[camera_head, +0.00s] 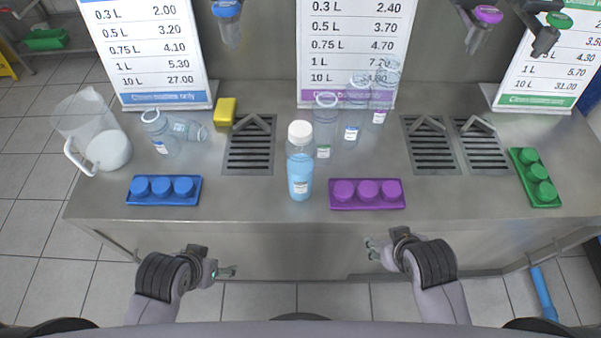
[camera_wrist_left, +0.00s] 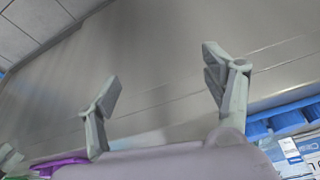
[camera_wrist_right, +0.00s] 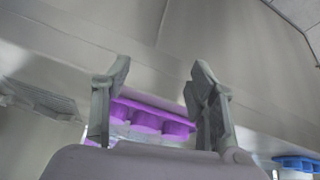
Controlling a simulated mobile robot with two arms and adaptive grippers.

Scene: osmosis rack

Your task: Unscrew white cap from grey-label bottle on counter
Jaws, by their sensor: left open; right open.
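A bottle (camera_head: 300,172) with blue liquid and a pale label stands upright near the middle of the steel counter (camera_head: 240,205). A white cap (camera_head: 300,131) sits on its top. My left gripper (camera_head: 228,272) is open and empty in front of the counter's front edge, left of the bottle. It also shows in the left wrist view (camera_wrist_left: 160,88). My right gripper (camera_head: 372,249) is open and empty in front of the counter, right of the bottle. In the right wrist view (camera_wrist_right: 160,80) its fingers are apart with nothing between them.
A blue cap tray (camera_head: 164,200) lies left of the bottle, a purple cap tray (camera_head: 368,206) close to its right. Several clear bottles (camera_head: 326,120) stand behind it. A pitcher (camera_head: 95,130), yellow sponge (camera_head: 225,111) and green cap tray (camera_head: 522,165) lie farther out.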

